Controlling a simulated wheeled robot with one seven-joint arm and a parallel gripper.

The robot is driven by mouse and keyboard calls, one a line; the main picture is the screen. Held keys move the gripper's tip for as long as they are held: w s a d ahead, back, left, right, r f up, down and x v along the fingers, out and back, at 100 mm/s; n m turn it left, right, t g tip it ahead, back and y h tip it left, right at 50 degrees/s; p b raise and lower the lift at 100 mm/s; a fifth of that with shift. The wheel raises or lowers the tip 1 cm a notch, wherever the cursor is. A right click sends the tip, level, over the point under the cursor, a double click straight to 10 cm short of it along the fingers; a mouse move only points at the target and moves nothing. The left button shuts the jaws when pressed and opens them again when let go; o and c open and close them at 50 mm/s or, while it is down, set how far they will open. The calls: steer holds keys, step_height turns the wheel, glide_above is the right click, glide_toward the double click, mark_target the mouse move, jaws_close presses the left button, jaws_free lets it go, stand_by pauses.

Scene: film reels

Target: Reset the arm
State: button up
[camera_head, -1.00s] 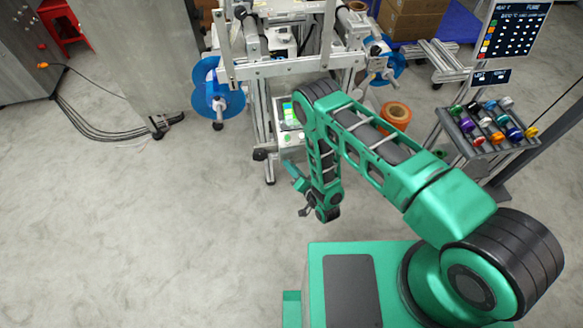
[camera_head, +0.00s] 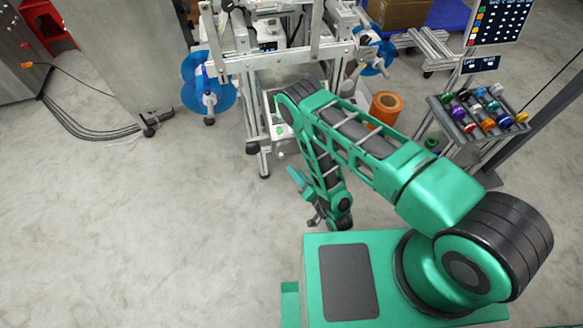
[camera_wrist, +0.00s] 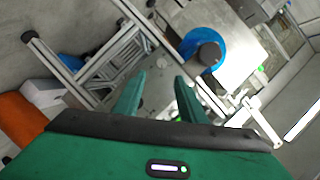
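My green arm (camera_head: 370,145) reaches out from my body, and its forearm hangs down at the far end. My gripper (camera_head: 314,221) is low in front of my body in the head view, small and partly hidden by the wrist. In the wrist view, the two green fingers of my gripper (camera_wrist: 158,98) stand apart with nothing held between them. The metal-framed machine shows beyond them.
A metal-framed machine (camera_head: 285,62) with blue reels (camera_head: 208,82) stands ahead. A rack of coloured rolls (camera_head: 450,128) stands at the right.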

steer(key=shift+s+d+r, duration=0.15)
steer(key=shift+s+d, duration=0.15)
steer(key=shift+s, duration=0.25)
